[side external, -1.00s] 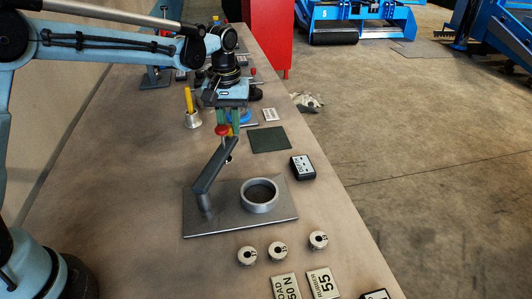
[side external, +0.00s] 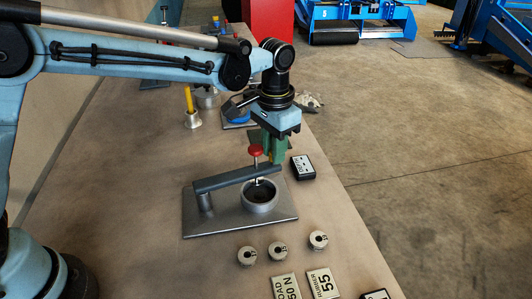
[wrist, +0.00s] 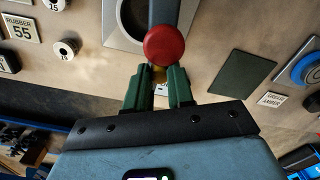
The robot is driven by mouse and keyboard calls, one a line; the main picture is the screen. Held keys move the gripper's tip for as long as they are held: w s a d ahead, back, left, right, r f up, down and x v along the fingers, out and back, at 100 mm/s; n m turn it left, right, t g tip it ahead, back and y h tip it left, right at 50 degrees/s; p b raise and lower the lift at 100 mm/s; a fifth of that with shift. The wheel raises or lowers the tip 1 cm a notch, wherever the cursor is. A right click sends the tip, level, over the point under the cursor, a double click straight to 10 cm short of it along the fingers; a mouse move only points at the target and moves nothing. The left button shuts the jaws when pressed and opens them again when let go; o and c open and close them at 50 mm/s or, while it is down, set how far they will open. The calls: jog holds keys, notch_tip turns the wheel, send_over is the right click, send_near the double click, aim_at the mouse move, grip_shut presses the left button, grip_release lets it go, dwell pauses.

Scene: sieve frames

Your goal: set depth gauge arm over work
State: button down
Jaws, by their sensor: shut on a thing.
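The grey depth gauge arm (side external: 232,181) is pivoted on a post at the left of a steel base plate (side external: 215,224). It reaches across to the right, over the round metal ring (side external: 260,205). A red knob (side external: 255,150) on a thin stem stands on the arm above the ring; it also shows in the wrist view (wrist: 164,45). My gripper (side external: 273,158) has green fingers and is shut on the free end of the gauge arm. The inside of the ring looks dark and partly hidden.
Several round weights (side external: 278,249) and label plates (side external: 323,283) lie in front of the base. A black box display (side external: 302,168) stands to the right near the table edge. A cup with a yellow stick (side external: 192,117) stands behind. Bare table lies left of the base.

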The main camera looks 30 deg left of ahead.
jog(key=shift+s+d+m, duration=0.85)
jog(key=shift+d+m, duration=0.05)
jog(key=shift+d, duration=0.1)
jog(key=c, duration=1)
grip_release()
notch_tip(320, 180, up, 12)
jog(key=shift+r, duration=0.1)
